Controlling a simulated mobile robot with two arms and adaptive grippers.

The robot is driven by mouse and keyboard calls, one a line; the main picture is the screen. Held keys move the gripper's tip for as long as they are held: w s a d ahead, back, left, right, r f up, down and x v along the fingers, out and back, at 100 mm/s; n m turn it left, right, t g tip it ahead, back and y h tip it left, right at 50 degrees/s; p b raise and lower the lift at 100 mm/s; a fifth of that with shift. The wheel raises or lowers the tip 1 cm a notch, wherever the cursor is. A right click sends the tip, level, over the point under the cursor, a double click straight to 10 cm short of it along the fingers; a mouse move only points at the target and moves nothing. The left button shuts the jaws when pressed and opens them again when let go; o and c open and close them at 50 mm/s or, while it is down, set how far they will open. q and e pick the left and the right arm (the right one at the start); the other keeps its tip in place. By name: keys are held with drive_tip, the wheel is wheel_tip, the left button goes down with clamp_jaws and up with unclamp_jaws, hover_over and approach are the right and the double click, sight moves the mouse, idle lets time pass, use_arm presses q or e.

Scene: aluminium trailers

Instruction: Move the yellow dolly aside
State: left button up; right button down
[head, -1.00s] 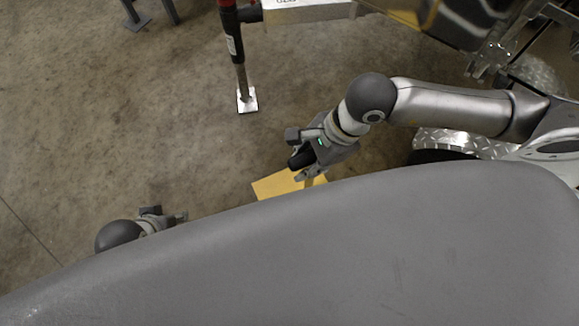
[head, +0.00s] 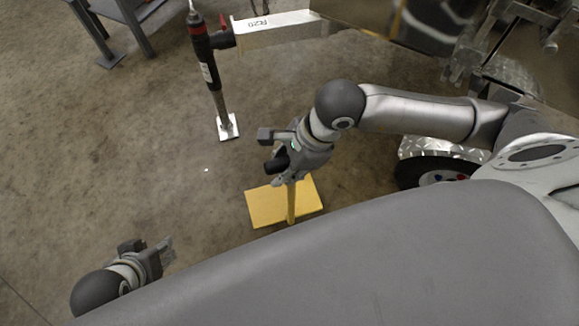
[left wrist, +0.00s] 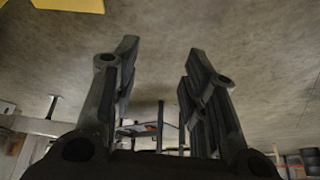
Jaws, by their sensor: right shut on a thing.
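The yellow dolly shows in the head view as a flat yellow platform (head: 265,207) on the floor with an upright yellow post. My right gripper (head: 281,172) is at the top of that post, shut on the dolly's dark handle. My left gripper (head: 165,252) is at the lower left of the head view, apart from the dolly. In the left wrist view its two fingers (left wrist: 160,85) stand wide apart with nothing between them. A yellow piece, likely the dolly, shows at the top left edge of that view (left wrist: 28,10). The dolly's near side is close to my grey body.
A trailer jack (head: 210,80) stands on a foot plate beyond the dolly, joined to an aluminium trailer beam (head: 275,25). A wheel under a tread-plate fender (head: 440,150) is to the right. Grey metal legs (head: 120,25) are at the upper left. The floor at left is clear.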

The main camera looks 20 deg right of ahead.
drive_tip(key=w, duration=0.2)
drive_tip(key=w+f, duration=0.1)
drive_tip(key=shift+w, duration=0.35)
use_arm(q)
drive_tip(key=w+d+r+t+h+b, duration=0.2)
drive_tip(key=w+r+t, duration=0.6)
drive_tip(key=w, duration=0.4)
drive_tip(key=shift+w+d+r+m+t+b, duration=0.25)
drive_tip(key=shift+d+r+b, duration=0.45)
drive_tip(key=shift+d, duration=0.6)
use_arm(e)
drive_tip(key=w+f, duration=0.5)
drive_tip(key=f, duration=0.3)
drive_tip(key=shift+d+f, duration=0.25)
drive_tip(key=shift+f, duration=0.15)
drive_tip(key=shift+w, duration=0.1)
drive_tip(key=c, duration=1.5)
unclamp_jaws()
drive_tip(key=shift+s+d+f, duration=0.15)
drive_tip(key=shift+s+f, duration=0.15)
drive_tip(key=shift+f, duration=0.1)
use_arm(q)
drive_tip(key=shift+s, duration=0.1)
use_arm(e)
drive_tip(key=shift+o, duration=1.3)
drive_tip(key=shift+r, duration=0.1)
